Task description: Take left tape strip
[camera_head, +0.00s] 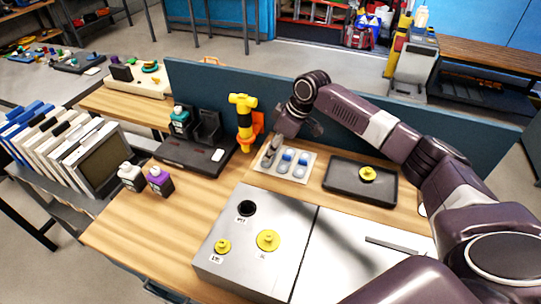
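A small pale tray (297,178) stands on the wooden bench, just behind the steel box. Blue-and-white pieces (287,160) lie on it in a row; I cannot tell for sure which are tape strips. My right gripper (270,154) reaches down from above to the left end of this tray. Its fingertips are at or just above the leftmost place and hide what lies there. The fingers are too small and dark to tell whether they are open or shut on something. My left gripper is not in view.
A steel box (225,270) with yellow caps (268,240) and a dark hole fills the front. A black tray (345,192) with a yellow piece is to the right. A yellow tool (244,118) stands left of my gripper. A blue panel (215,80) runs behind.

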